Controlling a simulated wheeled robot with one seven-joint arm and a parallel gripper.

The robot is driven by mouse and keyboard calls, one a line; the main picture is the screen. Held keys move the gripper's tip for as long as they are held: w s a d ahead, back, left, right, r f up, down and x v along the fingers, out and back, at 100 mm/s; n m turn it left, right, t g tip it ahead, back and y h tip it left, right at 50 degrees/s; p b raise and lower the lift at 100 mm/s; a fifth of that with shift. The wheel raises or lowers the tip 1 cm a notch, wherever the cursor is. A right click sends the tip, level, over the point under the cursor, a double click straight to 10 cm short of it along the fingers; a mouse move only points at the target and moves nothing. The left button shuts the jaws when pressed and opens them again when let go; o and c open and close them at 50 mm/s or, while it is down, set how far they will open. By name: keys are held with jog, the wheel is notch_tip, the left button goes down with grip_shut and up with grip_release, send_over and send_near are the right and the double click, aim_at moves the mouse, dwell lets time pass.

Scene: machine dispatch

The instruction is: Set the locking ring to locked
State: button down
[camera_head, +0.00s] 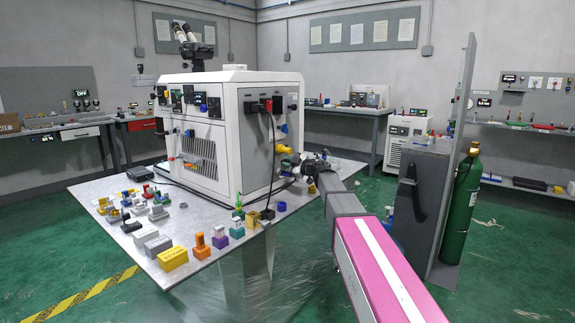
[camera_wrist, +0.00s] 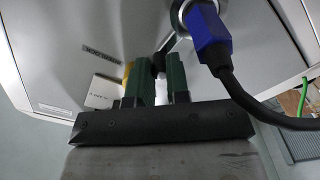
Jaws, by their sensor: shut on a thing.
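In the wrist view, a silver ring (camera_wrist: 184,10) surrounds the socket where a blue plug (camera_wrist: 211,32) sits. This looks like the locking ring. A short arm runs down from it to a black knob (camera_wrist: 158,62). My gripper (camera_wrist: 161,72) has its two dark green fingers on either side of this knob and is shut on it. In the head view my gripper (camera_head: 304,167) is against the right side of the white machine (camera_head: 225,120); the ring is not clear there.
A black cable (camera_wrist: 245,100) hangs from the plug, close to the right finger. A yellow part (camera_wrist: 127,72) shows behind the left finger. In the head view, several small coloured parts stand on the metal table (camera_head: 95,190). A grey panel (camera_head: 455,150) and green cylinder (camera_head: 461,205) stand right of my arm.

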jog(key=c, duration=1.1)
grip_release()
jog(key=shift+d, duration=0.1)
jog(key=v, duration=1)
jog(key=shift+s+d, duration=0.25)
